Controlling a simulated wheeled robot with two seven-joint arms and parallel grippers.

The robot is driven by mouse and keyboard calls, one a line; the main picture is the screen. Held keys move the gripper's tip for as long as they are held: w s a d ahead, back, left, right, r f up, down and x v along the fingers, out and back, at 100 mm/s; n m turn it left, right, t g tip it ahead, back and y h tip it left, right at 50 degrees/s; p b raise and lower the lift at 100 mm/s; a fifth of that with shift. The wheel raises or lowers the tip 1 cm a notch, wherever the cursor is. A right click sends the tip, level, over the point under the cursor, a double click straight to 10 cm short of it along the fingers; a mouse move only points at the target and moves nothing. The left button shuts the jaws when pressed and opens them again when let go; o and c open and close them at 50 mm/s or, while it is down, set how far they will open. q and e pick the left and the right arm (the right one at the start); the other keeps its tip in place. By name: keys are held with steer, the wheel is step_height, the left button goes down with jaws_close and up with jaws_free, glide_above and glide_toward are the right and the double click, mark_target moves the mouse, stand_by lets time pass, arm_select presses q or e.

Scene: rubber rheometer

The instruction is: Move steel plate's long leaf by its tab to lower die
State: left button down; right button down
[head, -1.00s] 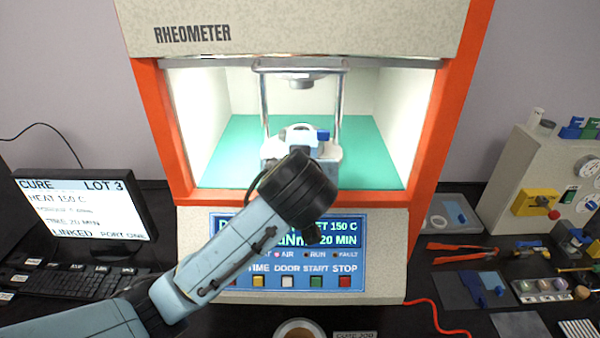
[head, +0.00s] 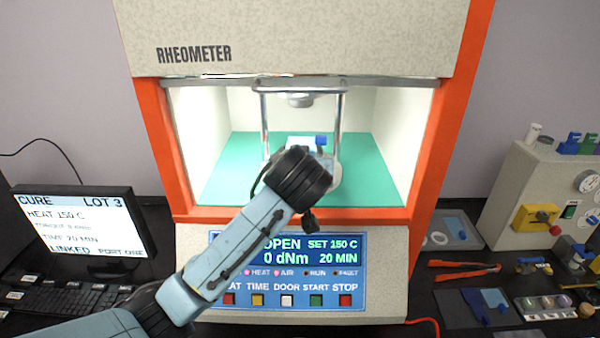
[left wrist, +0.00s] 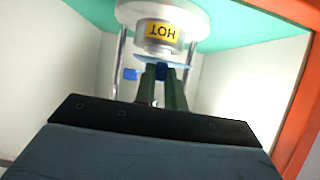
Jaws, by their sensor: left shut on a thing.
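The steel plate's light leaf (head: 298,141) shows inside the rheometer chamber, with a blue tab (head: 321,141) at its right. In the left wrist view, which looks inverted, the plate (left wrist: 148,61) is a thin bluish sheet at the lower die (left wrist: 160,30), which carries a yellow HOT label. Whether it touches the die is unclear. My left gripper (left wrist: 163,75) is shut on a blue tab (left wrist: 162,69) at the plate's edge; another blue tab (left wrist: 130,74) sits to one side. In the head view my wrist hides the fingers and most of the die. My right gripper is not in view.
The upper die (head: 300,99) hangs above between two metal posts (head: 265,120). The chamber's orange frame (head: 425,150) surrounds the opening, and the teal floor (head: 375,170) is clear at both sides. A control panel (head: 345,285) reads OPEN below. Tools lie at the right.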

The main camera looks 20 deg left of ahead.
arm_select(q)
steer(key=shift+w+a, duration=0.35)
steer(key=shift+w, duration=0.8)
steer(key=shift+w+a, duration=0.3)
steer(key=shift+w, duration=0.8)
steer(key=shift+w+a, duration=0.35)
steer(key=shift+w, duration=0.8)
steer(key=shift+f+b, duration=0.35)
steer(key=shift+f, duration=0.6)
steer(key=c, duration=1.4)
jaws_free()
steer(key=shift+s, duration=0.1)
